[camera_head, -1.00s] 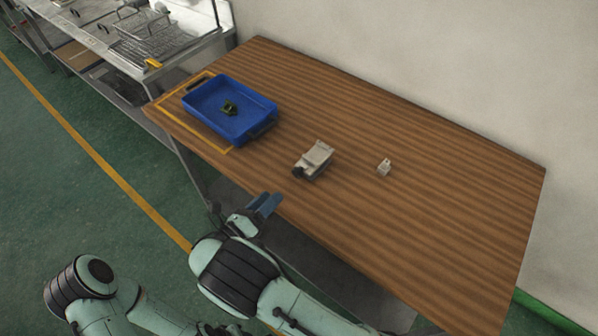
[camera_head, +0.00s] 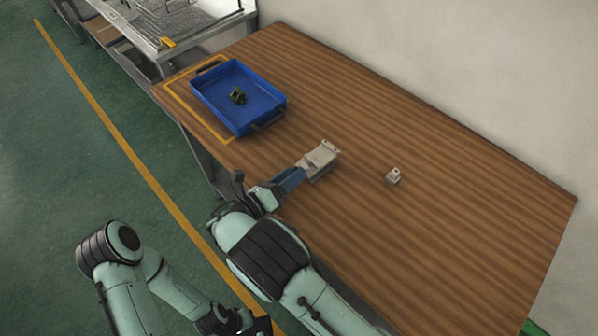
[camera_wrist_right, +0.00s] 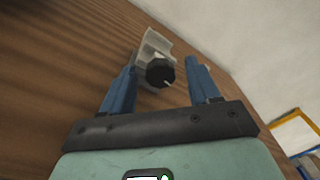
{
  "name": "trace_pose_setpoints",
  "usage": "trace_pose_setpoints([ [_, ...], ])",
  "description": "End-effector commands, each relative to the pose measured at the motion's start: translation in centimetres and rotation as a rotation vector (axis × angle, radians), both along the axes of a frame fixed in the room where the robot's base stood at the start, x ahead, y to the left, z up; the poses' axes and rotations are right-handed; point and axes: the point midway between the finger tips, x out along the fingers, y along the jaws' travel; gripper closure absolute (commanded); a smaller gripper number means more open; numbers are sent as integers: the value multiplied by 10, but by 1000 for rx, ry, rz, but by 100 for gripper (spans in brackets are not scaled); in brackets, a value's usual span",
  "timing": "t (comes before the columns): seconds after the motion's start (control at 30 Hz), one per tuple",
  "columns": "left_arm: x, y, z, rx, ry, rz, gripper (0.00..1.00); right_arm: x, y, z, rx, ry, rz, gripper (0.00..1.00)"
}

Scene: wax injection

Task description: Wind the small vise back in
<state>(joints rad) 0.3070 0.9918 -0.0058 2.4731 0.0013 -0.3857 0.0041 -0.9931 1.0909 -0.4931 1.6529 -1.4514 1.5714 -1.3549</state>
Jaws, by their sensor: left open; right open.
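The small grey vise (camera_head: 320,158) lies on the wooden table near its front edge. In the right wrist view the vise (camera_wrist_right: 156,44) has its round black knob (camera_wrist_right: 160,73) facing the camera. My right gripper (camera_head: 296,177) is at the vise's near end. Its blue fingers are open, with the knob between them and gaps visible on both sides. In the head view the fingers hide the knob. My left gripper (camera_head: 248,325) is low at the bottom edge, away from the table; it is open and its fingers are hardly visible.
A blue tray (camera_head: 273,120) with a small dark green part (camera_head: 238,96) in it stands at the table's left end. A small pale block (camera_head: 393,176) sits right of the vise. The wooden table (camera_head: 460,220) is clear farther right. A wall runs behind it.

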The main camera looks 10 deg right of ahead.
Motion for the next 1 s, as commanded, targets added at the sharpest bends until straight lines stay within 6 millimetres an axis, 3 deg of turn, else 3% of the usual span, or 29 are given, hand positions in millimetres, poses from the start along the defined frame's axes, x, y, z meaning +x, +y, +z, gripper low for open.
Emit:
trace_pose_setpoints([
  [0.43, -1, 0, -2, 0, 1, 1, 57, 1, 1, 0, 1, -1, 1, 39],
  [0.6, -1, 0, -2, 0, 1, 1, 57, 1, 0, 0, 1, -1, 1, 94],
  [1.0, 0, 0, 1, 0, 0, 0, 57, 1, 0, 1, 35, -52, 1, 96],
])
